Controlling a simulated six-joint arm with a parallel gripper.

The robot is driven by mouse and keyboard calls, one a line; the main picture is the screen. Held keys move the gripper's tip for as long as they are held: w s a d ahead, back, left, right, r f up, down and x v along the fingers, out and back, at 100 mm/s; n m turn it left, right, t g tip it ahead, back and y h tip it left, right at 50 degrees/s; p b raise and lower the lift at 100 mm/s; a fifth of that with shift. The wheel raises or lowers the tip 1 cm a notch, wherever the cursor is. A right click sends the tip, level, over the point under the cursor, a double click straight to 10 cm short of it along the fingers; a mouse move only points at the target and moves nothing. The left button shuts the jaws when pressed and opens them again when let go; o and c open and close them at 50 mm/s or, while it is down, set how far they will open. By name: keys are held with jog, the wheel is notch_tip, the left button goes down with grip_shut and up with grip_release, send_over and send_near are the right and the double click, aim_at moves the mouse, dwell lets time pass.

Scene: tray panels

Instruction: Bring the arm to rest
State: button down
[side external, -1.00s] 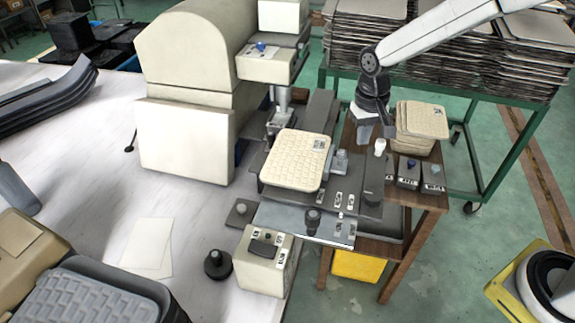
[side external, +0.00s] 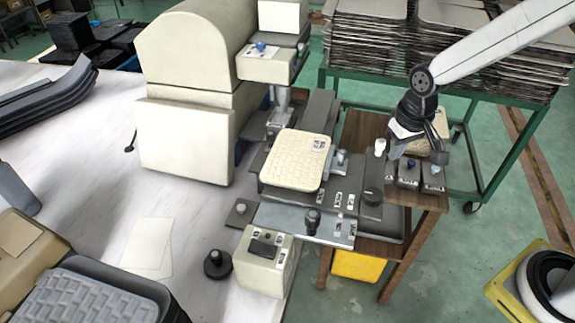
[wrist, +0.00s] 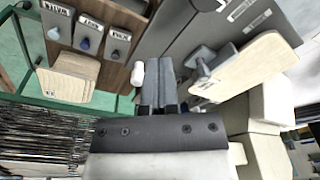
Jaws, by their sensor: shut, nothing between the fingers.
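My gripper (side external: 396,151) is above the right part of the wooden side table, beside the stack of cream panels. It also shows in the wrist view (wrist: 160,62), with its two fingers together and nothing between them. A cream woven-pattern tray panel (side external: 292,160) lies flat on the machine's grey plate, left of my gripper and apart from it. The stack of cream panels (wrist: 70,74) is at the left in the wrist view; in the side view (side external: 440,130) my gripper partly hides it.
Small switch boxes (side external: 408,172) sit on the wooden table (side external: 400,199) just below my gripper. The cream press machine (side external: 187,140) stands to the left. A green rack (side external: 490,106) with stacked panels stands behind. A white knob (side external: 380,145) rises close to the gripper.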

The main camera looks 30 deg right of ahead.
jog(key=s+d+n+t, duration=0.1)
jog(key=s, duration=0.7)
jog(key=shift+d+f, duration=0.25)
jog(key=shift+f, duration=0.15)
